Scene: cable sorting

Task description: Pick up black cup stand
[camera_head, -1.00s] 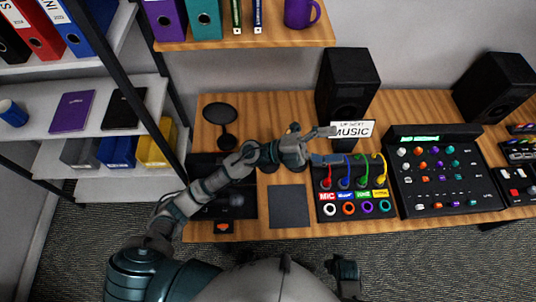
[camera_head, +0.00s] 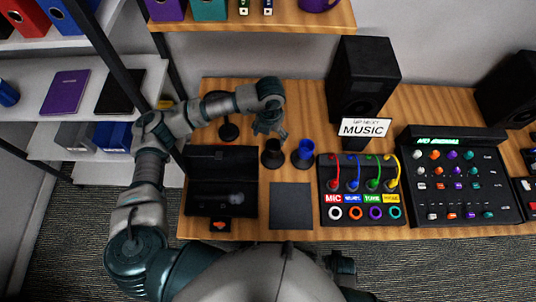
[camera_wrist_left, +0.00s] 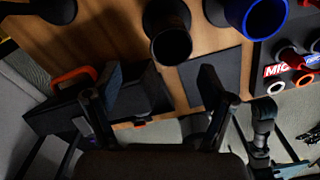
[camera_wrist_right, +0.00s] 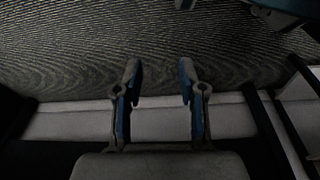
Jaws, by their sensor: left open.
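The black cup stand (camera_head: 272,154) stands upright on the wooden desk, left of a blue-rimmed cup stand (camera_head: 303,153). My left gripper (camera_head: 268,130) is open and empty, above and just behind the black one in the head view. In the left wrist view the black cup stand (camera_wrist_left: 171,45) shows its round open top beyond the gap between my left fingers (camera_wrist_left: 160,80), apart from them. The blue-rimmed one (camera_wrist_left: 256,14) is at upper right there. My right gripper (camera_wrist_right: 160,72) is open and empty, over the carpet.
A dark square pad (camera_head: 290,206) lies in front of the stands. An open black case (camera_head: 222,182) is on the left, a cable box (camera_head: 361,203) on the right. A music sign (camera_head: 364,128) and a speaker (camera_head: 361,80) stand behind. A shelf (camera_head: 250,22) hangs above.

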